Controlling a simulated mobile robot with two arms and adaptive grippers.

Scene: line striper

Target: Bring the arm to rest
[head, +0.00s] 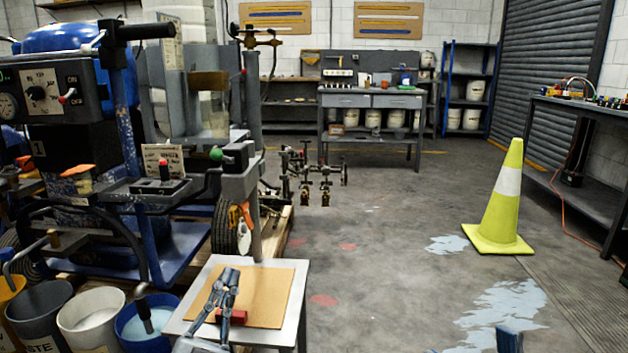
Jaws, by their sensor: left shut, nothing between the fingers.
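My left gripper (230,274) shows at the lower middle of the head view, over a small table with a tan board (272,298) on it. Its fingers are together and point away from me, with nothing held. A small red block (236,317) shows right beside the gripper, partly covered by it; I cannot tell whether they touch. My right gripper cannot be made out.
The striper machine (60,120) stands on the left, with several buckets (90,318) in front. A yellow cone (497,205) stands at right, near a bench (570,185). The middle floor is open. A blue item (509,341), unclear, is cut off at the bottom edge.

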